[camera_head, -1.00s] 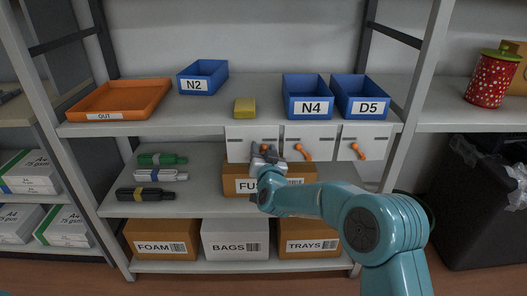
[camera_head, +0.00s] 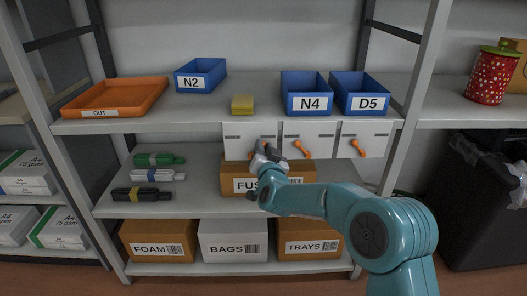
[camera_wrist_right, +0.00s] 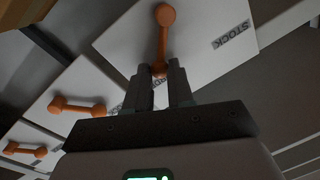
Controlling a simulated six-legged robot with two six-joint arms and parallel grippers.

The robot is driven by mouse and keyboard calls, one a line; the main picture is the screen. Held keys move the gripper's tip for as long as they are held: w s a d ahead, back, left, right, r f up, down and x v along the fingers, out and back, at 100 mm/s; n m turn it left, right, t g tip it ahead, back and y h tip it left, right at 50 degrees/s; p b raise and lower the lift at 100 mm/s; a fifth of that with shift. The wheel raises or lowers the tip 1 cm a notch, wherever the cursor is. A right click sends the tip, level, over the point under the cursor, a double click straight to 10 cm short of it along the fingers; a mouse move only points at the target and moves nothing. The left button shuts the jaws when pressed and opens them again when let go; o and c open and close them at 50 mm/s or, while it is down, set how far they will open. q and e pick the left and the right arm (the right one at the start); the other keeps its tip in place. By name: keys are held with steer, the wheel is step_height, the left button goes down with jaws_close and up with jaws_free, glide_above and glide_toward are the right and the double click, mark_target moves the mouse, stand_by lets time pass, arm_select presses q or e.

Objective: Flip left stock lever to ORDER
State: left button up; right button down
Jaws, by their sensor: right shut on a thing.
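Three white panels with orange levers hang under the upper shelf. The left panel (camera_head: 236,132) is partly hidden by my right gripper (camera_head: 262,150). The left stock lever (camera_wrist_right: 164,38) shows in the right wrist view, its lower end between the two dark fingers of my right gripper (camera_wrist_right: 168,84), which is shut on it. A STOCK label (camera_wrist_right: 230,35) is on that panel beside the lever. The middle lever (camera_head: 302,149) and right lever (camera_head: 357,148) slant down to the right, untouched. No ORDER label is readable. My left gripper is not in view.
Blue bins N4 (camera_head: 307,88) and D5 (camera_head: 360,90) stand above the panels, with a yellow block (camera_head: 243,104) to their left. A cardboard box (camera_head: 235,171) sits close behind and below my right gripper. Toner cartridges (camera_head: 152,176) lie to the left.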

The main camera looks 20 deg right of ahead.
steer(key=c, duration=1)
jaws_free()
steer(key=s+a, duration=0.1)
steer(key=s, duration=0.9)
steer(key=s+a, duration=0.1)
steer(key=s, duration=0.5)
steer(key=shift+a+f, duration=0.2)
steer(key=shift+a, duration=0.15)
